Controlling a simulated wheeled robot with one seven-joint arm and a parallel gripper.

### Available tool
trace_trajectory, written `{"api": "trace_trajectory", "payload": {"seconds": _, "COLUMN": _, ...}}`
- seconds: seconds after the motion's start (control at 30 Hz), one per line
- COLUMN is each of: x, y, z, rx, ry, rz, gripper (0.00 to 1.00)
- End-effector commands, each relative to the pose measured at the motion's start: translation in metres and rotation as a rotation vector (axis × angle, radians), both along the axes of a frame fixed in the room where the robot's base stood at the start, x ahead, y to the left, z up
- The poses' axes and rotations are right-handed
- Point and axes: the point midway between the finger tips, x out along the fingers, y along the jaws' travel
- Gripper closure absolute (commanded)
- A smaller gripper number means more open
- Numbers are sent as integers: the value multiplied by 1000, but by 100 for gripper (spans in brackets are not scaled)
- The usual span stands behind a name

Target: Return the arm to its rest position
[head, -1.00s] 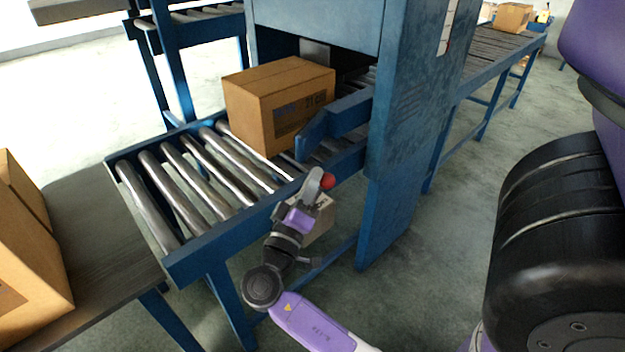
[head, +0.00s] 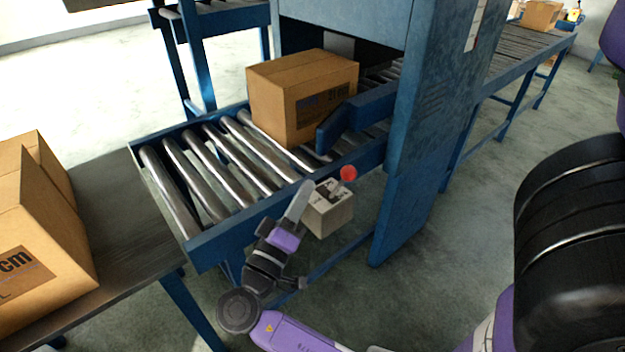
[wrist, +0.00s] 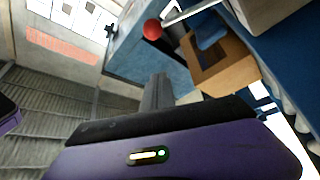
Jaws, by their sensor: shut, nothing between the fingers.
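My gripper (head: 302,192) is shut and empty at the front side of the roller conveyor, in the lower middle of the head view. My purple and black arm reaches up to it from the bottom. In the wrist view, the shut fingers (wrist: 156,92) point forward with nothing between them. A red ball-shaped knob (head: 348,173) is to the right of the fingertips, with a gap between them in the picture. It also shows in the wrist view (wrist: 152,30), at the end of a light rod.
A cardboard box (head: 302,98) sits on the roller conveyor (head: 215,165) before the blue machine (head: 410,150). A small pale box (head: 330,210) is below the knob. More cartons (head: 35,250) stand on the dark table (head: 125,215) at left. Open floor lies right of the machine.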

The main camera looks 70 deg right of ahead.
Motion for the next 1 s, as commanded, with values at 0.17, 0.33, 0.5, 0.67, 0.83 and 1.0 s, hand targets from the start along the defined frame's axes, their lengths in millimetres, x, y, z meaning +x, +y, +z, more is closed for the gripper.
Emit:
{"api": "trace_trajectory", "payload": {"seconds": 0.17, "x": 0, "y": 5, "z": -1, "rx": -1, "ry": 0, "rz": -1, "gripper": 100}}
{"api": "trace_trajectory", "payload": {"seconds": 0.33, "x": 0, "y": 4, "z": -1, "rx": -1, "ry": -1, "rz": 0, "gripper": 100}}
{"api": "trace_trajectory", "payload": {"seconds": 0.5, "x": 0, "y": 4, "z": -1, "rx": -1, "ry": -1, "rz": 0, "gripper": 100}}
{"api": "trace_trajectory", "payload": {"seconds": 0.67, "x": 0, "y": 4, "z": -1, "rx": -1, "ry": -1, "rz": 0, "gripper": 100}}
{"api": "trace_trajectory", "payload": {"seconds": 0.83, "x": 14, "y": 2, "z": -2, "rx": 8, "ry": 36, "rz": 49, "gripper": 100}}
{"api": "trace_trajectory", "payload": {"seconds": 1.0, "x": 69, "y": -1, "z": -24, "rx": 140, "ry": 89, "rz": 297, "gripper": 100}}
